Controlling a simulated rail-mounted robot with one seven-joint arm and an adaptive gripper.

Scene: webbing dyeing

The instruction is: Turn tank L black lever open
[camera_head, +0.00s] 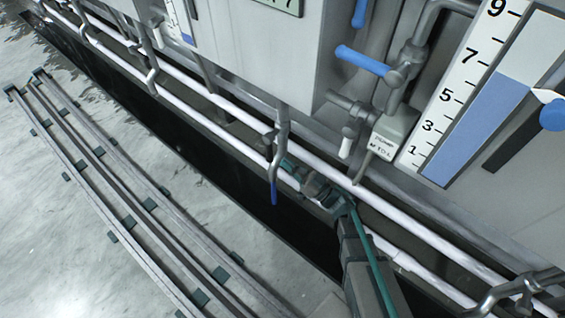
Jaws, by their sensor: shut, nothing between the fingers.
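My gripper (288,164) is small in the view, at the front of the tank wall beside the white pipes. It is shut and holds nothing. A blue-tipped lever (274,190) hangs down from a grey pipe just left of it. I cannot make out a clearly black lever. A dark sloping bar (525,135) shows on the right panel, but I cannot tell whether it is a lever or a slot. No tank label L is readable.
Blue handles (362,60) and a white-tipped handle (345,148) stick out from pipes above right of my gripper. A level gauge (470,110) is at right. White pipes (225,140) run diagonally above a dark trench (180,135). Metal rails (120,200) lie on the floor at left.

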